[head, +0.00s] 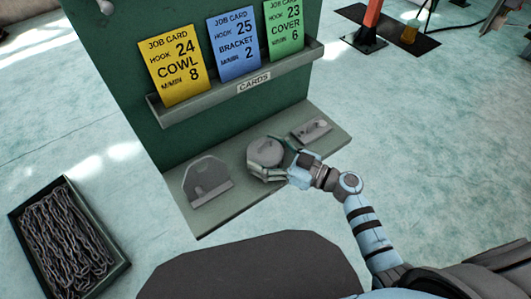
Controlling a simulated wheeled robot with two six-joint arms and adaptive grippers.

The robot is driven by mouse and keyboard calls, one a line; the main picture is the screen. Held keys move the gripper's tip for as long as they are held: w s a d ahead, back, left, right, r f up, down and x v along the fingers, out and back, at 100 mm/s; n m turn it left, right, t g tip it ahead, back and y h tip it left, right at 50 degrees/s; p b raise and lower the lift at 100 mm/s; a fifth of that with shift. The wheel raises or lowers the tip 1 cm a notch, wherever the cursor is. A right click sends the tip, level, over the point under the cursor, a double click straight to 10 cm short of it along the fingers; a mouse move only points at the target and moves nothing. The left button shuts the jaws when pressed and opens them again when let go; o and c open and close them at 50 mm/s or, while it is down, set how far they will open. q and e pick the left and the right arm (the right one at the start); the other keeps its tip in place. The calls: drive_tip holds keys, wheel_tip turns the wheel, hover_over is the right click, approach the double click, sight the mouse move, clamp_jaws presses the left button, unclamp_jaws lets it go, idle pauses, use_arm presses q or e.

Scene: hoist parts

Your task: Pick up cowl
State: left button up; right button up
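A round grey domed part (264,151) is at the middle of the green shelf; it may be the cowl, but no label on it shows. My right gripper (271,163) reaches in from the right, with its fingers around the near and right sides of this part. I cannot tell whether the fingers press on it, or whether it rests on the shelf. A grey bracket-like plate with a rounded top (206,179) stands at the shelf's left. A flat grey part (311,130) lies at the right. My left gripper is not in view.
The shelf (235,203) juts from a green panel. Above it, a card rack (232,91) holds a yellow cowl card (173,65), a blue bracket card (233,45) and a green cover card (284,28). A chain-filled tray (120,276) lies on the floor at left.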

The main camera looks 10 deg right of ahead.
sight(268, 152)
drive_tip(key=c, duration=0.7)
drive_tip(key=shift+s+r, duration=0.1)
drive_tip(key=shift+r, duration=0.1)
drive_tip(key=r+p, duration=0.1)
drive_tip(key=r, duration=0.1)
drive_tip(key=r+p, duration=0.2)
drive_tip(key=s+r+p, duration=0.1)
drive_tip(key=r, duration=0.2)
drive_tip(key=shift+d+p, duration=0.25)
drive_tip(key=shift+p, duration=0.15)
drive_tip(key=s+d, duration=0.2)
drive_tip(key=s, duration=0.3)
drive_tip(key=s+d, duration=0.2)
drive_tip(key=s, duration=0.4)
drive_tip(key=s+d, duration=0.3)
drive_tip(key=s, duration=0.3)
drive_tip(key=shift+s+f, duration=0.15)
drive_tip(key=shift+f, duration=0.05)
